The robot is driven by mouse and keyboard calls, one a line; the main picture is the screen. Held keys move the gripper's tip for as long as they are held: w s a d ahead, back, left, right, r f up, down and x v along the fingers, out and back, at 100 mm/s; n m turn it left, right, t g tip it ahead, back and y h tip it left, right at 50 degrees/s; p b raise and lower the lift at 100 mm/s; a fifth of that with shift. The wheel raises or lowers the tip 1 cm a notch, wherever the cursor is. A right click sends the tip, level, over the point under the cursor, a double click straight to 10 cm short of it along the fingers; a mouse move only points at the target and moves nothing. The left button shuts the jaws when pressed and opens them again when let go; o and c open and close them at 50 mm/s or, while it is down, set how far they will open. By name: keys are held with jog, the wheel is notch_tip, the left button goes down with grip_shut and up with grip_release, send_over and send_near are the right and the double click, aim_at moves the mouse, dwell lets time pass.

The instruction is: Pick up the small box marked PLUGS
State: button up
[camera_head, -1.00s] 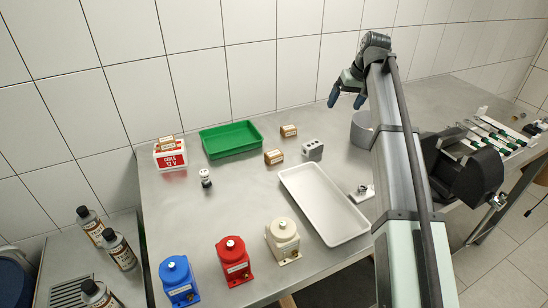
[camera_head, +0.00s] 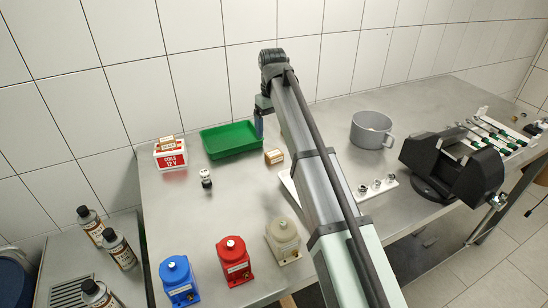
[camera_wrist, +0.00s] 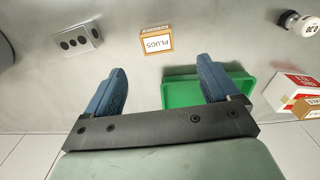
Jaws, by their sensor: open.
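The small brown box marked PLUGS (camera_wrist: 157,41) sits on the metal table, its white label readable at the top middle of the wrist view. In the head view, a small box (camera_head: 274,157) beside the green tray's near right corner appears to be the same one; its label is too small to read there. My gripper (camera_wrist: 163,78) is open and empty, its two blue fingers spread. It is above the table near the green tray (camera_wrist: 180,95), apart from the box. In the head view, my gripper (camera_head: 259,124) hangs over the tray's right end.
A red-and-white coils box (camera_head: 170,155) with a small box on top stands left of the tray. A grey block with holes (camera_wrist: 80,40) is beside the PLUGS box. A gauge (camera_head: 206,179), several coloured pumps (camera_head: 233,262) and a grey pot (camera_head: 371,130) stand around. My arm hides much of the white tray.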

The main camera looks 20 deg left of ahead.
aim_at(274, 153)
jog(key=shift+w+d+f, duration=0.1)
jog(key=shift+w+f, duration=0.05)
jog(key=shift+f, duration=2.65)
jog(key=shift+w+f, duration=0.1)
jog(key=shift+f, duration=2.7)
jog(key=shift+c, duration=0.4)
jog(key=c, duration=1)
jog(key=shift+r, duration=0.15)
